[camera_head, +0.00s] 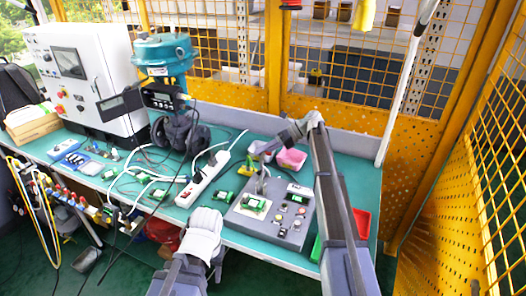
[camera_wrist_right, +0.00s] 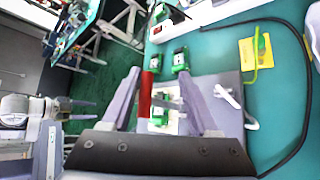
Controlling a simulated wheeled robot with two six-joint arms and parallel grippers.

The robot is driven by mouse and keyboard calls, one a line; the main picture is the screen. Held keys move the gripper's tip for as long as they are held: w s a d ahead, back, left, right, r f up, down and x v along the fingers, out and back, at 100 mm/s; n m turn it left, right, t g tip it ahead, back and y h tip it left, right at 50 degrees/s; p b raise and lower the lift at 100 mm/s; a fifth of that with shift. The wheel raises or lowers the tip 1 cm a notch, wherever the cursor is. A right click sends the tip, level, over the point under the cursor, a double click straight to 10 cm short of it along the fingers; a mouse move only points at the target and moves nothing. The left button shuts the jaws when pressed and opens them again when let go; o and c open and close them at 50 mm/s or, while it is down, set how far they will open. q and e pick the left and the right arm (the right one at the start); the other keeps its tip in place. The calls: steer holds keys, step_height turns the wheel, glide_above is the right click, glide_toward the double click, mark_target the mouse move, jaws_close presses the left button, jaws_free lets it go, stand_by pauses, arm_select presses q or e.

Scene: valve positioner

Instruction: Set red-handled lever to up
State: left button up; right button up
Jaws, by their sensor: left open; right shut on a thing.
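The lever's red handle (camera_wrist_right: 146,94) stands between the fingers of my right gripper (camera_wrist_right: 162,82) in the right wrist view, close to the left finger. The red handle cannot be made out in the head view, so the lever's exact angle is unclear. My left gripper (camera_head: 217,262) is open and empty, low in front of the bench edge, left of the panel.
A white power strip (camera_head: 203,180) lies left of the panel, among cables and small green boards. A pink bin (camera_head: 291,159) stands behind my right gripper; a red tray (camera_head: 361,222) is at the right. A blue-green valve unit (camera_head: 165,55) and a white cabinet (camera_head: 85,70) stand at the back left.

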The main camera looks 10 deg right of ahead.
steer(key=shift+s+d+f, duration=0.1)
steer(key=shift+s+d, duration=0.15)
steer(key=shift+d, duration=0.15)
steer(key=p+v, duration=0.4)
steer(key=v, duration=0.3)
steer(key=shift+w+r, duration=0.15)
steer(key=shift+r, duration=0.15)
